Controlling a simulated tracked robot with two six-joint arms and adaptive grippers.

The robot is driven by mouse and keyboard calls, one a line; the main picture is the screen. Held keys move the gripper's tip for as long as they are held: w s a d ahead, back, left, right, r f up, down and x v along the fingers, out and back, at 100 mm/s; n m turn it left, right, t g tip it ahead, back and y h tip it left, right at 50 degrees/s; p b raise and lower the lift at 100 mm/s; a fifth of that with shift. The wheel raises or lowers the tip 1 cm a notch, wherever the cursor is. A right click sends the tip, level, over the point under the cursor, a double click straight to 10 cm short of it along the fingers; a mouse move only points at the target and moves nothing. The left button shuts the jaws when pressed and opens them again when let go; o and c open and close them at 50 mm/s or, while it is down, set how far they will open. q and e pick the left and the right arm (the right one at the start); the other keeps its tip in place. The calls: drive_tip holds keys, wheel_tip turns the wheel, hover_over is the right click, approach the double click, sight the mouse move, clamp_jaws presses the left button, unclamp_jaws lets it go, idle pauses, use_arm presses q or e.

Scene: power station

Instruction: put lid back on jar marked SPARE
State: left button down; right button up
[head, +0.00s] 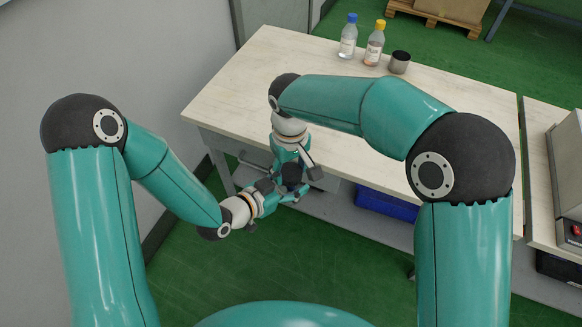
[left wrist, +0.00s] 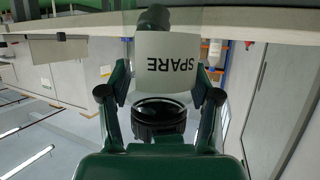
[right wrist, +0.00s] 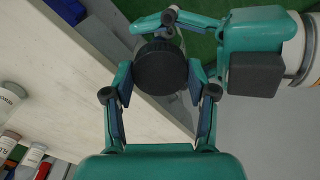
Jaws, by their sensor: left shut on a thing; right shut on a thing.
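The jar (left wrist: 168,62) shows in the left wrist view with a white SPARE label, whose text is upside down in the picture. My left gripper (head: 282,192) is shut on the jar from the side. The round black lid (right wrist: 160,68) shows face-on in the right wrist view, between the fingers of my right gripper (head: 291,176), which is shut on it. The lid is lined up with the jar, and clear glass shows just behind it. I cannot tell whether the lid is seated or a small gap remains. In the head view the grippers mostly hide jar and lid.
The pale worktable (head: 250,90) lies behind the grippers, which meet near its front edge. A blue-capped bottle (head: 347,40), a yellow-capped bottle (head: 374,46) and a dark cup (head: 399,62) stand at its back. A blue bin (head: 385,205) is below. The table's left part is clear.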

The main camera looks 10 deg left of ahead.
drive_tip(key=m, duration=0.4)
drive_tip(key=shift+m, duration=0.3)
drive_tip(key=m, duration=0.3)
drive_tip(key=shift+m, duration=0.4)
drive_tip(key=o, duration=1.4)
wheel_tip(320, 180, up, 12)
drive_tip(key=shift+f, duration=0.1)
